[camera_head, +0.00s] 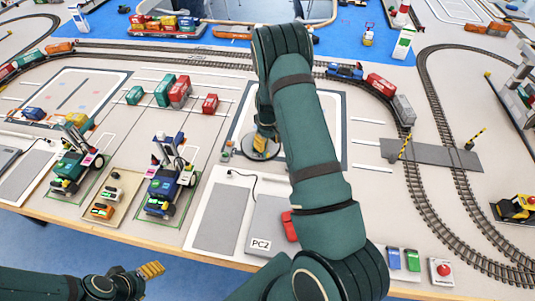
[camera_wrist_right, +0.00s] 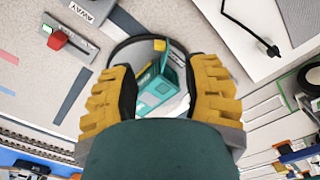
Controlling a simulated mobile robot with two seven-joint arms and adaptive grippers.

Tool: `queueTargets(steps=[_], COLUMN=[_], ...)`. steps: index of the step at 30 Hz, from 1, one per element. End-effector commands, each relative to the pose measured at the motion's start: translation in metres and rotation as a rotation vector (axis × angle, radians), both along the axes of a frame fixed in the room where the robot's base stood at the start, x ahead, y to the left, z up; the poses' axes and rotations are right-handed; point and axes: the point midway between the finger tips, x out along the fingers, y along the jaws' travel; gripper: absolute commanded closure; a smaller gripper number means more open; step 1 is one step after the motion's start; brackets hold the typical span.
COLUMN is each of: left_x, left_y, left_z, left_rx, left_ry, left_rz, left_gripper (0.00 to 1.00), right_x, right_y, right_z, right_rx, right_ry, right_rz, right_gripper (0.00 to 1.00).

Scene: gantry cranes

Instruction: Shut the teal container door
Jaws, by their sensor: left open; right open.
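The teal container (camera_wrist_right: 155,92) stands on a round dark-rimmed disc (camera_wrist_right: 125,52) in the right wrist view. A teal panel, seemingly its door (camera_wrist_right: 173,66), stands out at its upper right; its exact angle is unclear. My right gripper (camera_wrist_right: 160,95) is open above the container, with one yellow finger on each side in the picture; I cannot tell whether either touches it. In the head view my right gripper (camera_head: 264,138) reaches down over the disc, and my arm hides most of the container. My left gripper (camera_head: 150,270) is empty and open at the lower left, off the table.
A red lever on a grey base (camera_wrist_right: 58,40) lies near the disc, beside an "AWAY" plate (camera_wrist_right: 88,10). In the head view, teal and red containers (camera_head: 180,92) stand left of my right arm. Two crane vehicles (camera_head: 165,188) stand further left. Rail tracks (camera_head: 420,190) curve at the right.

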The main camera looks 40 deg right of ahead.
Motion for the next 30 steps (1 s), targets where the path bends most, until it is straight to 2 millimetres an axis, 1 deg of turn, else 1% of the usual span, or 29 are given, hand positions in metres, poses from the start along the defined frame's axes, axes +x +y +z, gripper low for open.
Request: queueTargets(steps=[1, 3, 6, 10, 16, 24, 25, 26, 27, 28, 29, 30], left_x=[0.000, 0.000, 0.000, 0.000, 0.000, 0.000, 0.000, 0.000, 0.000, 0.000, 0.000, 0.000], left_y=[0.000, 0.000, 0.000, 0.000, 0.000, 0.000, 0.000, 0.000, 0.000, 0.000, 0.000, 0.000], left_z=[-0.001, -0.001, -0.001, -0.002, -0.002, -0.002, -0.002, -0.002, -0.002, -0.002, -0.002, -0.002], left_rx=[0.000, 0.000, 0.000, 0.000, 0.000, 0.000, 0.000, 0.000, 0.000, 0.000, 0.000, 0.000], left_ry=[0.000, 0.000, 0.000, 0.000, 0.000, 0.000, 0.000, 0.000, 0.000, 0.000, 0.000, 0.000], left_rz=[0.000, 0.000, 0.000, 0.000, 0.000, 0.000, 0.000, 0.000, 0.000, 0.000, 0.000, 0.000], left_gripper=[0.38, 0.38, 0.38, 0.38, 0.38, 0.38, 0.38, 0.38, 0.38, 0.38, 0.38, 0.38], right_x=[-0.001, -0.001, 0.000, 0.000, 0.000, 0.000, 0.000, 0.000, 0.000, 0.000, 0.000, 0.000], right_y=[0.000, 0.000, 0.000, 0.000, 0.000, 0.000, 0.000, 0.000, 0.000, 0.000, 0.000, 0.000], right_z=[-0.012, -0.025, -0.042, -0.057, -0.068, -0.069, -0.069, -0.069, -0.069, -0.069, -0.069, -0.069], right_rx=[0.001, 0.001, 0.002, 0.000, 0.001, 0.001, 0.001, 0.001, 0.000, 0.001, 0.000, 0.000], right_ry=[0.003, 0.003, 0.002, 0.001, 0.000, -0.001, -0.001, -0.001, -0.001, -0.001, -0.001, -0.001], right_rz=[-0.001, 0.000, 0.000, 0.000, 0.000, 0.000, 0.000, 0.000, 0.000, 0.000, 0.000, 0.000], right_gripper=[0.53, 0.53, 0.53, 0.53, 0.53, 0.53, 0.57, 0.67, 0.81, 0.92, 1.00, 1.00])
